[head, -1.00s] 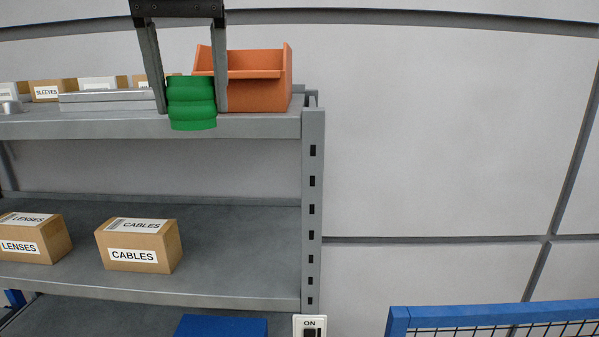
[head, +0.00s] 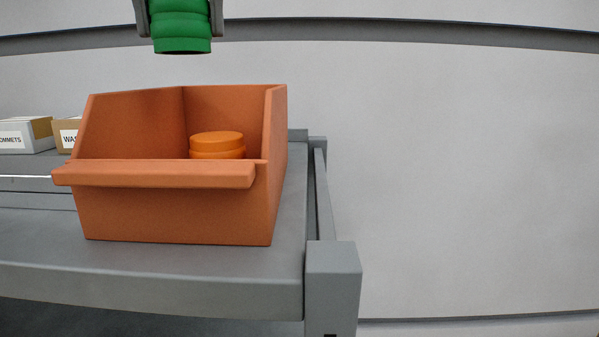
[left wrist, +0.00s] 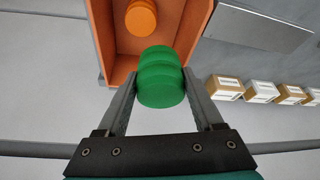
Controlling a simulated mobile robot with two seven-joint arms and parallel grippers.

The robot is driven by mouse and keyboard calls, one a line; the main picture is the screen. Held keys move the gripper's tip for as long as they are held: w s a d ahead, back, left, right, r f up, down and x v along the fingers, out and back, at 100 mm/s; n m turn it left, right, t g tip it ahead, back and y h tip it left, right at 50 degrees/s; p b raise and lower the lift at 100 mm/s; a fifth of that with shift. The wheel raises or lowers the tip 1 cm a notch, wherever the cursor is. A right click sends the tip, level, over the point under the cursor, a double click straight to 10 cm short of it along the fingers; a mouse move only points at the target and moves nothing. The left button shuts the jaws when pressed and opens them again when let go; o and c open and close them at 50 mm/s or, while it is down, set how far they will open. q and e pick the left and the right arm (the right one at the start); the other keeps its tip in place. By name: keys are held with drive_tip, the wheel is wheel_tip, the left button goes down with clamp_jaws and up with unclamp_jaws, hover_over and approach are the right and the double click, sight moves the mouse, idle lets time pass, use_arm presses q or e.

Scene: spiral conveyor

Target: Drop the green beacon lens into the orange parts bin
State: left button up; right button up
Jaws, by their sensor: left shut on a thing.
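The green beacon lens (head: 181,27) is a ribbed green cylinder at the top of the head view. My left gripper (head: 180,18) is shut on it, one finger on each side. The orange parts bin (head: 165,210) stands on the top shelf, and the lens is above it in the head view, apart from it. In the left wrist view the lens (left wrist: 160,77) shows between the fingers of the left gripper (left wrist: 160,88) and overlaps the near part of the bin (left wrist: 182,25). An orange round piece (head: 217,145) lies inside the bin. My right gripper is not in view.
The grey shelf (head: 150,275) ends at a post (head: 333,285) just right of the bin. Small labelled boxes (head: 22,135) stand left of the bin; several show in a row in the left wrist view (left wrist: 258,90). A plain wall is behind.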

use_arm(q)
drive_tip(key=shift+w, duration=0.25)
drive_tip(key=shift+s+f, duration=0.2)
drive_tip(key=shift+f, duration=2.7)
drive_tip(key=shift+w, duration=0.1)
drive_tip(key=o, duration=1.6)
drive_tip(key=shift+c, duration=0.2)
drive_tip(key=v, duration=1.2)
